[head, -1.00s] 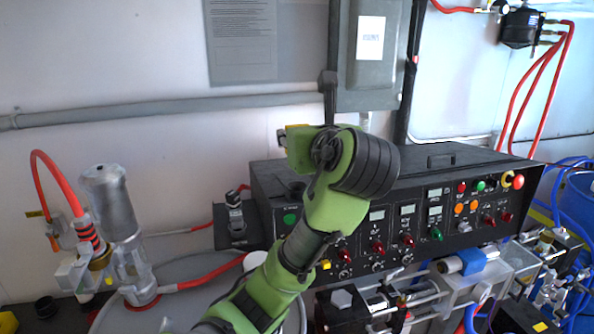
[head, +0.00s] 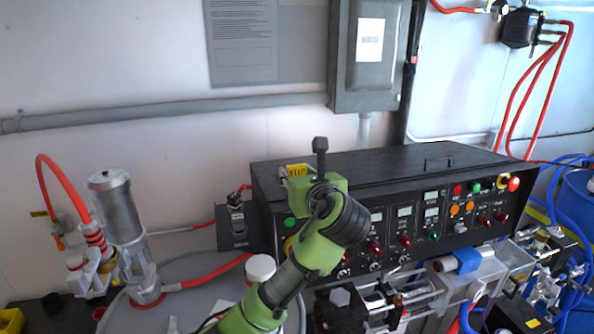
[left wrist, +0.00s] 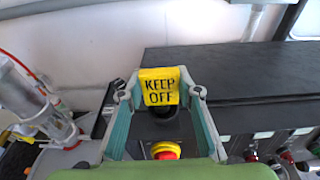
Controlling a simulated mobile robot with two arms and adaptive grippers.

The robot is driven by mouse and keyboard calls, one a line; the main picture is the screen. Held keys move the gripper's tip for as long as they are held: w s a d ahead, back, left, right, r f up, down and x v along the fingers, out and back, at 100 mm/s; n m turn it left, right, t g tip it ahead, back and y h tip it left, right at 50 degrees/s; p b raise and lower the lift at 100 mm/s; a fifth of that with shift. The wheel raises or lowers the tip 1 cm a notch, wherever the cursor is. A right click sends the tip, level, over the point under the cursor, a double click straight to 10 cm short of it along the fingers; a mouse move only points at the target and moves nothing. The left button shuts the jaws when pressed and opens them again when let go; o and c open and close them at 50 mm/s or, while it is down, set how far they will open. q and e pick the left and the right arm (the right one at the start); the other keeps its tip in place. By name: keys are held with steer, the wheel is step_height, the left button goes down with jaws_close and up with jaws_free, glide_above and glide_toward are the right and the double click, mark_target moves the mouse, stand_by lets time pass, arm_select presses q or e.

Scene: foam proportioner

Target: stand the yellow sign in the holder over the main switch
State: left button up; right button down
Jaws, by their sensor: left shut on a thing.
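The yellow sign (head: 297,170) is in my left gripper, above the left end of the black control box. A dark rounded part (left wrist: 160,127), which looks like the holder, lies between sign and switch. I cannot tell whether the sign's lower edge touches it. In the head view my arm hides this spot. My right gripper is not in view.
The black control box (head: 400,163) has a flat top and a front full of lamps and knobs. A grey wall cabinet (head: 368,75) hangs above it. A silver cylinder with a red hose (head: 118,210) stands at the left.

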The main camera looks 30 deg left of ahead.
arm_select(q)
steer(key=o, duration=1)
steer(key=shift+b+v, duration=1.85)
steer(key=shift+v, duration=4.1)
steer(key=shift+d, duration=0.1)
